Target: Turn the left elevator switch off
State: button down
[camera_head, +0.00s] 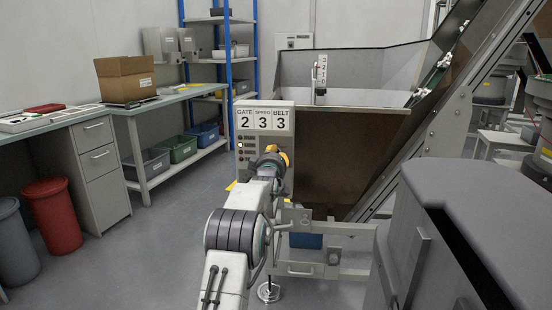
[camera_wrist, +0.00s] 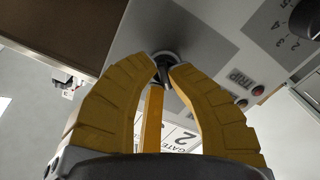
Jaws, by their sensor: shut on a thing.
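The grey control box (camera_head: 245,150) stands in front of the brown hopper in the head view. Its top sign reads GATE 2, SPEED 3, BELT 3, and small lamps run down its left side. My gripper (camera_head: 284,157) is at the right part of its front face. In the wrist view my yellow fingers (camera_wrist: 167,70) are closed around a dark round knob (camera_wrist: 165,54) on the grey panel (camera_wrist: 200,35). The fingers hide much of the knob, so its setting cannot be read. A TRIP label, a red lamp (camera_wrist: 258,90) and a numbered black dial (camera_wrist: 306,18) are to the right.
The hopper (camera_head: 345,150) and an inclined elevator (camera_head: 425,100) stand behind and right of the box. A large grey cabinet (camera_head: 470,215) fills the near right. A workbench (camera_head: 165,100) with bins beneath and a red bin (camera_head: 54,215) are left. Floor between is clear.

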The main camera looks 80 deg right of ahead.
jog(key=shift+w+r, duration=0.1)
jog(key=shift+w, duration=0.1)
jog(key=c, duration=1.4)
grip_release()
jog(key=shift+o, duration=1.1)
jog(key=shift+s, duration=0.1)
jog(key=shift+a, duration=0.1)
jog(key=a, duration=1.1)
jog(key=shift+a, duration=0.4)
